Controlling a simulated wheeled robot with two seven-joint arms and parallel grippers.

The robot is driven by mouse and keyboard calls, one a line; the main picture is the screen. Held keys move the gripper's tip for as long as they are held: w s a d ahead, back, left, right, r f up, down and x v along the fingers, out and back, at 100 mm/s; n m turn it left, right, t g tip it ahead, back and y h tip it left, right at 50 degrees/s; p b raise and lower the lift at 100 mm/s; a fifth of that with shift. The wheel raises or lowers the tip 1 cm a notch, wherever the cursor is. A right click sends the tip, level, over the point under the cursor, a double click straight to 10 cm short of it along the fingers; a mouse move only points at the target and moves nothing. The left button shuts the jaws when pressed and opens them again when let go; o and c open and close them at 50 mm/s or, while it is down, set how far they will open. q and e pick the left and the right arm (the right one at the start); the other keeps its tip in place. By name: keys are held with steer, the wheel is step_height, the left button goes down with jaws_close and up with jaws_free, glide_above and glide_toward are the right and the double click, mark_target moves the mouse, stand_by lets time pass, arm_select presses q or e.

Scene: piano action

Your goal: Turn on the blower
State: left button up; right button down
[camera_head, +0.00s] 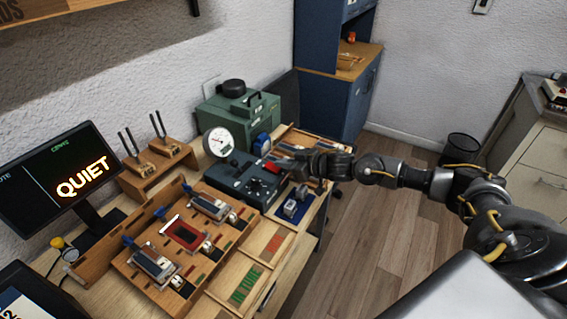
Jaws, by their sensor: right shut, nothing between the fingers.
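The blower looks to be the dark green-grey box (241,178) with knobs on its top, at the right part of the workbench. A round white dial gauge (219,141) stands at its back left. A small red part (272,167) shows near its right edge, close to my right fingers. My right gripper (290,165) reaches in from the right, just above the box's right end, and is shut and empty. I cannot tell whether it touches the box. My left gripper is not in view.
A green case (262,112) with a black round top stands behind. A wooden rack (150,262) with several mechanisms fills the bench front. A monitor (60,180) reading QUIET stands at the left. A blue block (296,208) lies below my right gripper.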

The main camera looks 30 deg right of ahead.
stand_by(0.3)
steer(key=r+v, duration=0.1)
steer(key=v, duration=1)
steer(key=shift+p, duration=0.45)
steer(key=shift+r, duration=0.15)
